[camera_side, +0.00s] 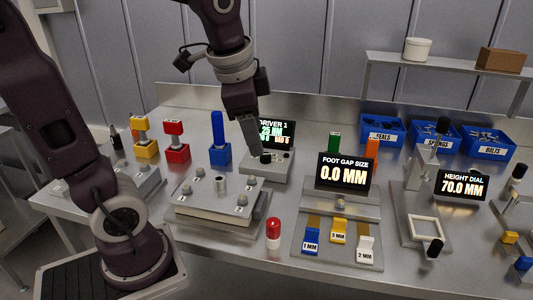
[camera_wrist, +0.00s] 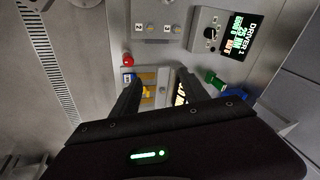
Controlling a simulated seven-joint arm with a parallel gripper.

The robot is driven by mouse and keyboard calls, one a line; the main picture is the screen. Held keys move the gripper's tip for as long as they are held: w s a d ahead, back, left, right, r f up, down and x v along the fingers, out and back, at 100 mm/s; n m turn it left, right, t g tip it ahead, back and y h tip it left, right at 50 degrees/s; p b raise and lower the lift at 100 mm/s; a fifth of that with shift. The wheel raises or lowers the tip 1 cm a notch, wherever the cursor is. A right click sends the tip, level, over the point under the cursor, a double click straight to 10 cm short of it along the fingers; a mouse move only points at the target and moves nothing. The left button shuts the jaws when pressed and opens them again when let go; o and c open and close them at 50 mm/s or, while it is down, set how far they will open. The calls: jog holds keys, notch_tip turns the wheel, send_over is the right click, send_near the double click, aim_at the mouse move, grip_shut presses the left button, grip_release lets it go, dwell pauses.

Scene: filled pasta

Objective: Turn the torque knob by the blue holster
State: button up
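The torque knob (camera_side: 265,157) is a small black dial on the grey driver unit (camera_side: 278,172), beside the blue holster (camera_side: 218,135). The unit's screen (camera_side: 281,132) reads DRIVER 1 and what looks like 25 NM. In the side view my gripper (camera_side: 253,153) points down and overlaps the knob's left edge; contact cannot be told there. In the wrist view my gripper (camera_wrist: 156,76) has its two dark fingers apart with nothing held. The knob (camera_wrist: 210,33) shows there outside the fingers, up and right of the tips.
Red (camera_side: 177,142) and yellow (camera_side: 145,139) holsters stand left of the blue one. A grey plate fixture (camera_side: 220,205) lies in front. The foot gap screen (camera_side: 344,172) stands to the right, with blue bins (camera_side: 382,133) behind. A red-capped cylinder (camera_side: 273,233) stands near the front.

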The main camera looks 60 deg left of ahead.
jog(key=w+a+f+m+g, duration=0.2)
jog(key=w+a+m, duration=0.1)
jog(key=w+a, duration=0.25)
jog(key=m+g+y, duration=0.3)
jog(key=m, duration=0.4)
send_near(266, 154)
jog(key=shift+x, duration=1.2)
jog(key=shift+t, duration=0.3)
jog(key=x, duration=0.6)
jog(key=shift+s+f, duration=0.25)
grip_shut()
